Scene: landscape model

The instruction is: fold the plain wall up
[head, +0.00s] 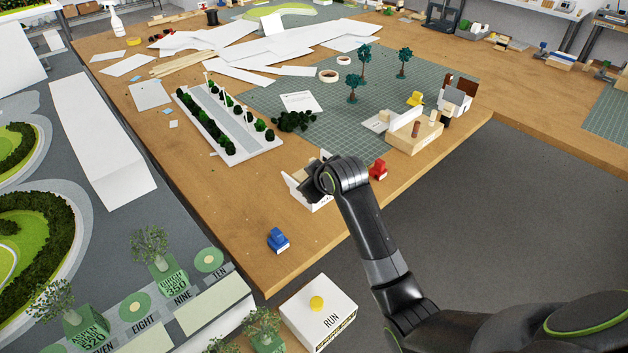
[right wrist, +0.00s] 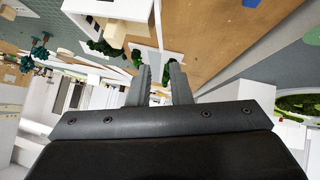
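A small white model with upright panels (head: 318,203) stands near the table's front edge in the head view, partly hidden by my right gripper. I cannot tell which panel is the plain wall. My right gripper (head: 312,188) is over this model, its fingertips hard to make out there. In the right wrist view its two fingers (right wrist: 162,82) are apart with a gap between them. A white panel (right wrist: 108,9) shows beyond the fingers at the upper left, with a beige block beside it. Whether the fingers touch the model is hidden. My left gripper is not in view.
A red block piece (head: 378,170) stands right of the gripper and a blue one (head: 278,240) to its lower left. A planted street model (head: 225,120) lies behind. A beige model building (head: 415,133) is further right. The table between the blue piece and street model is clear.

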